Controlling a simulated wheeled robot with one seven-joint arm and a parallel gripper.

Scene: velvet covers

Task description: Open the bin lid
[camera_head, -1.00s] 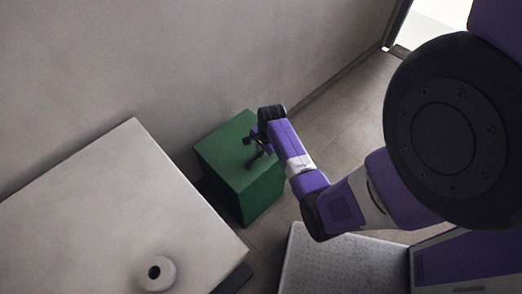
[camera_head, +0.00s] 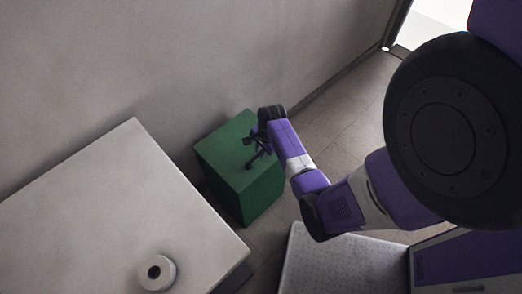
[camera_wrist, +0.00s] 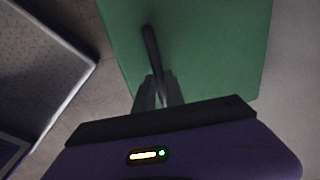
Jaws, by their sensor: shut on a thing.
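The green bin (camera_head: 237,190) stands on the floor against the wall, and its flat lid (camera_head: 222,150) looks level and closed. A dark bar handle (camera_wrist: 151,45) runs across the lid in the wrist view. My gripper (camera_head: 252,150) is over the lid. In the wrist view my gripper (camera_wrist: 158,92) has its fingers close together at the near end of the handle, shut on it. The far part of the handle shows past the fingers. The exact contact is dark and hard to see.
A pale table (camera_head: 110,215) is left of the bin, with a round white object (camera_head: 156,273) near its front edge. Bare floor (camera_head: 335,115) lies to the right of the bin. The wall (camera_head: 200,60) is close behind it.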

